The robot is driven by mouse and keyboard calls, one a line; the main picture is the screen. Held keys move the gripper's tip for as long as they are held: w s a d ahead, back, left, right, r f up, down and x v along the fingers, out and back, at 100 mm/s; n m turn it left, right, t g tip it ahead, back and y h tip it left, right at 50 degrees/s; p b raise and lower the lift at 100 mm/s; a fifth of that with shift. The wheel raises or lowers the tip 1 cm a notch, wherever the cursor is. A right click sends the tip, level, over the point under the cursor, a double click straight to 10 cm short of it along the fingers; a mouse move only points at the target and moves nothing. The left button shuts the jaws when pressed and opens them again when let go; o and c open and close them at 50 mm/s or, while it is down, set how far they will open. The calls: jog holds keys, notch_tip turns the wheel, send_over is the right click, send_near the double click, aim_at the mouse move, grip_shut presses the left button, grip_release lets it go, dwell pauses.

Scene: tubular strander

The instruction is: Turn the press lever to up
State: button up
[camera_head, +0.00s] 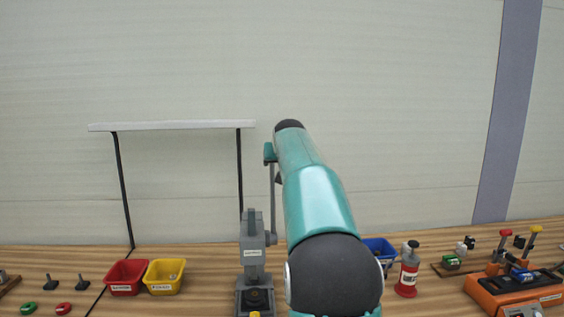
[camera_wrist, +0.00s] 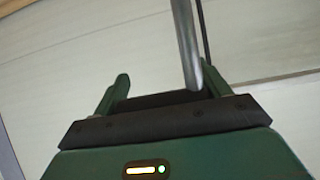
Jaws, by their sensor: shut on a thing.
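The grey press (camera_head: 252,256) stands on the wooden bench near the middle of the head view. Its lever (camera_head: 272,200) is a thin grey rod rising almost upright from the pivot on the press's right side. My gripper (camera_head: 270,153) is at the lever's top end, partly hidden by my teal arm. In the wrist view the lever (camera_wrist: 186,45) runs down between the green fingers of my gripper (camera_wrist: 166,76), close to the right finger. My gripper is shut on the lever; the exact contact is hard to see.
A red bin (camera_head: 126,278) and a yellow bin (camera_head: 163,276) stand left of the press. A blue bin (camera_head: 381,249), a red bottle (camera_head: 408,272) and an orange device (camera_head: 515,291) are to the right.

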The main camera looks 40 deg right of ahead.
jog(key=shift+f, duration=0.5)
jog(key=o, duration=1.4)
jog(key=shift+w+d, duration=0.1)
jog(key=shift+w, duration=0.1)
jog(key=shift+s+r, duration=0.2)
jog(key=shift+r, duration=0.15)
jog(key=v, duration=1.4)
jog(key=shift+w, duration=0.1)
